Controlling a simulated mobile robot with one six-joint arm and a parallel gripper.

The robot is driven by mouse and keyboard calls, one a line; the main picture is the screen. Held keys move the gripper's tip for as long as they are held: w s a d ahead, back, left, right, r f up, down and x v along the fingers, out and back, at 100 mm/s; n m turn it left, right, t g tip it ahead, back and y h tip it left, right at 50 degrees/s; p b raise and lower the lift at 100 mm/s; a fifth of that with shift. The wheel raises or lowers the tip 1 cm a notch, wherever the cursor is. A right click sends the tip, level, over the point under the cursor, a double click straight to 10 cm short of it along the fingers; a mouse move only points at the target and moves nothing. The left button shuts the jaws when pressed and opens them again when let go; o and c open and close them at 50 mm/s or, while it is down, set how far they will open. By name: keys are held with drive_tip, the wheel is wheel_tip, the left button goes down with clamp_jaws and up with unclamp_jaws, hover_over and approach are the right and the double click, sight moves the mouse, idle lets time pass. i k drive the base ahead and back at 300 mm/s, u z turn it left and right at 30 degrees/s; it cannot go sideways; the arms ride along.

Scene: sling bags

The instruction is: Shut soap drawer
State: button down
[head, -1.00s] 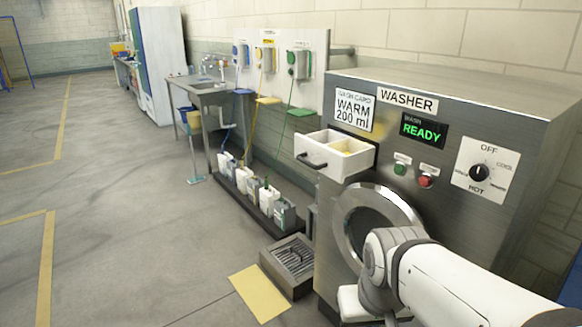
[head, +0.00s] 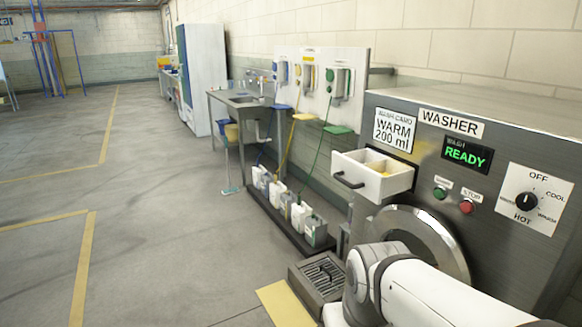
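The soap drawer (head: 368,187) is a white box with a dark handle (head: 349,181) on its front. It sticks out of the washer's (head: 497,130) steel front, pulled open, at the upper left below the wash card. Yellowish contents or lining show inside its compartments. My white arm reaches in from the lower right, in front of the round door and below the drawer. My gripper is not visible; the arm's far end drops out at the bottom of the picture.
The washer display (head: 467,154) reads READY. Green (head: 440,192) and red (head: 466,207) buttons and a dial (head: 526,201) sit right of the drawer. A floor drain box (head: 318,276) and several jugs (head: 297,212) stand to the left. The floor further left is clear.

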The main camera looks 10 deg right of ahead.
sight(376, 176)
drive_tip(key=u, duration=0.1)
drive_tip(key=i, duration=1.1)
drive_tip(key=z, duration=0.5)
